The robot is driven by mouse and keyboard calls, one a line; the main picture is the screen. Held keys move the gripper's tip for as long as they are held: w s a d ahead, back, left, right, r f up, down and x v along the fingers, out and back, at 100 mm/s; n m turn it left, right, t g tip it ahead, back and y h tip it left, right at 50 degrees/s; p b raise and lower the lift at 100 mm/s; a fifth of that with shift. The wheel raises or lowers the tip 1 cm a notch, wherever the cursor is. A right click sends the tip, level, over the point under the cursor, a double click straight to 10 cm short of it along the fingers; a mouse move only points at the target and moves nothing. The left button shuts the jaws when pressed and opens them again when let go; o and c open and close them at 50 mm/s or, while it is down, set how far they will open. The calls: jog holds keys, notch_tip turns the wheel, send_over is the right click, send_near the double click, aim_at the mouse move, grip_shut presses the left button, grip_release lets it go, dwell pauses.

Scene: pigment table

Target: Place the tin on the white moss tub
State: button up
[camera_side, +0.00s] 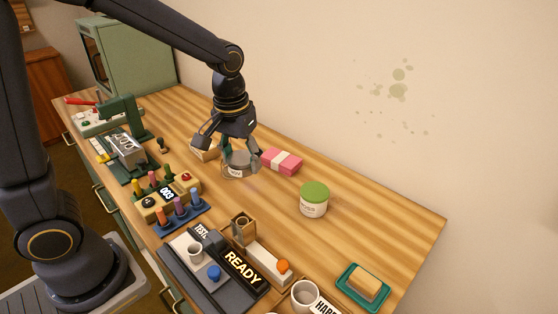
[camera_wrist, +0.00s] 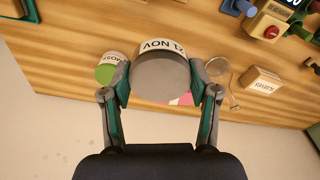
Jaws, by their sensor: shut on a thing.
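My gripper (camera_side: 237,149) is shut on a grey round tin (camera_side: 238,164) with a white label. In the wrist view the tin (camera_wrist: 162,78) sits between the two fingertips, and part of its label text shows. In the side view it appears to be held above the wooden table; the exact gap is hard to tell. The white moss tub (camera_side: 313,203) has a green lid and stands upright on the table, to the right of my gripper and nearer the side camera. It also shows in the wrist view (camera_wrist: 111,68), left of the tin.
A pink block with a white band (camera_side: 281,161) lies just right of the tin. A small labelled box (camera_side: 204,150) is behind my gripper. A READY panel (camera_side: 242,268), cups and a soap dish (camera_side: 362,287) line the front. Table around the tub is clear.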

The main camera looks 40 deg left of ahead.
jog(key=w+d+r+m, duration=0.1)
jog(key=w+d, duration=0.2)
jog(key=d, duration=0.3)
send_over(316, 189)
jog(key=s, duration=0.2)
jog(key=shift+m, duration=0.3)
jog(key=f, duration=0.8)
jog(key=shift+w+f, duration=0.25)
jog(key=shift+f, duration=0.1)
jog(key=shift+w+f, duration=0.35)
jog(key=shift+f, duration=0.05)
jog(key=shift+w+f, duration=0.1)
jog(key=shift+f, duration=1.55)
jog(key=shift+f, duration=0.1)
jog(key=o, duration=1.2)
